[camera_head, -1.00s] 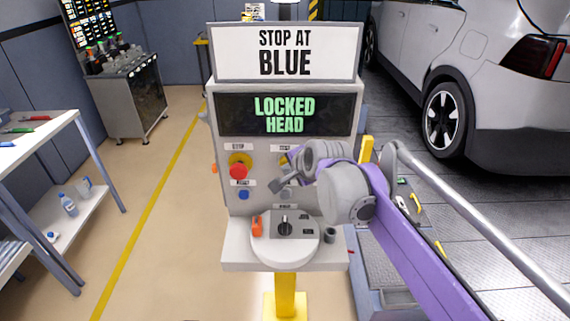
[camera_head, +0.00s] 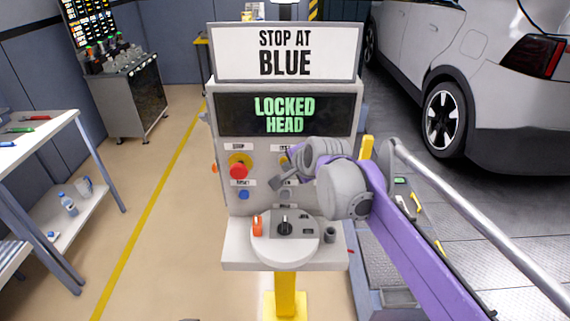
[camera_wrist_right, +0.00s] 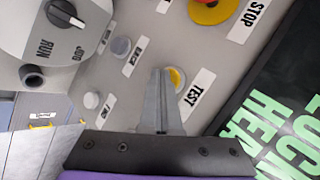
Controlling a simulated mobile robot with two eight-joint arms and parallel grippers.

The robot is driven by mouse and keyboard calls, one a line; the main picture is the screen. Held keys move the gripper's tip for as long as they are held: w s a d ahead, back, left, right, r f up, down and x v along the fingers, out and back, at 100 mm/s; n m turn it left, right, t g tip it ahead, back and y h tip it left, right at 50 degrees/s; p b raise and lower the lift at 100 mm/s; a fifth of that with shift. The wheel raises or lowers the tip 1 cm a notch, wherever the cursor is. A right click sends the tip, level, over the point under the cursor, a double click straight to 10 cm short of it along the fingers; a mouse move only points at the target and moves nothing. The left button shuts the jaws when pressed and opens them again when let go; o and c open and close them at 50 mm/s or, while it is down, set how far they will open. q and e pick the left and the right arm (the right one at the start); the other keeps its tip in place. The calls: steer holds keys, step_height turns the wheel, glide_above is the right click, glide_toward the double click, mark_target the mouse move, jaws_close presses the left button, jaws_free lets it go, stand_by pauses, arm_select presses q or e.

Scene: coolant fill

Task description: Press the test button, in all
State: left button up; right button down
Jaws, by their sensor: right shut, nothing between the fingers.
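The test button (camera_wrist_right: 176,77) is yellow and sits beside its TEST label (camera_wrist_right: 197,92) in the right wrist view. My right gripper (camera_wrist_right: 160,73) is shut and empty, and its fingertips overlap the button's left part in that view. I cannot tell whether they touch it or hover in front. In the head view the button (camera_head: 283,161) is partly hidden by my right gripper (camera_head: 274,186), which lies before the panel (camera_head: 224,120). My left gripper is not in view.
A red stop button (camera_head: 239,171) on a yellow base is left of the test button, with a blue button (camera_head: 244,195) below. A RUN/JOG selector knob (camera_wrist_right: 65,14) is on the lower panel. A screen (camera_head: 287,115) reads LOCKED HEAD. A metal rail (camera_head: 470,217) runs at right.

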steer(key=shift+s, duration=0.95)
steer(key=shift+s, duration=2.45)
steer(key=shift+d, duration=0.1)
steer(key=s+d+f+n+g+h, duration=0.1)
steer(key=s+d+f+n, duration=0.2)
steer(key=s+d+f, duration=0.2)
steer(key=s+d+f+n+g+h, duration=0.1)
steer(key=s+d+f+n, duration=0.3)
steer(key=s, duration=0.8)
steer(key=s+d+f+n+g+h, duration=0.1)
steer(key=s+d+f+n, duration=0.3)
steer(key=s+d+f, duration=0.3)
step_height(320, 180, down, 4)
steer(key=shift+s+d+f+h, duration=0.1)
steer(key=shift+s+d+h, duration=0.3)
steer(key=shift+s, duration=0.6)
